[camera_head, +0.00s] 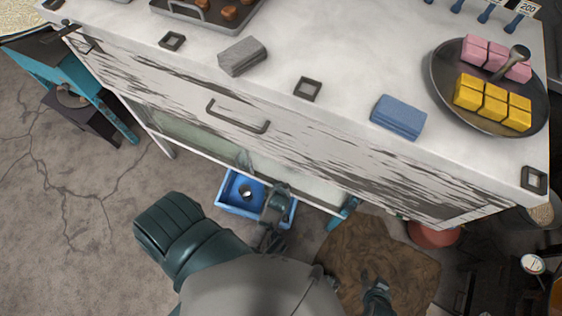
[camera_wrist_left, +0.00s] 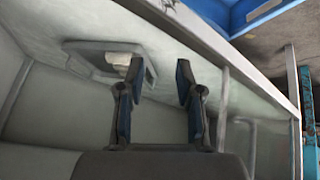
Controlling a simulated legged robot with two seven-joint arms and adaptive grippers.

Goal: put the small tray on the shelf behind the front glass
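In the left wrist view, the small grey tray (camera_wrist_left: 92,47) lies on the pale shelf, with a small whitish piece on it. My left gripper (camera_wrist_left: 155,75) is open, its two dark fingers apart. The left finger overlaps the tray's near side in the picture; I cannot tell whether it touches. In the head view, the shelf's front glass (camera_head: 190,130) runs below the drawer front.
A blue crate (camera_head: 228,207) holding a round dark item stands on the floor below the shelf. The counter (camera_head: 330,45) carries a grey block (camera_head: 242,57), a blue block (camera_head: 398,117) and a round plate (camera_head: 447,97) of pink and yellow pieces. A metal rail (camera_wrist_left: 215,40) edges the shelf.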

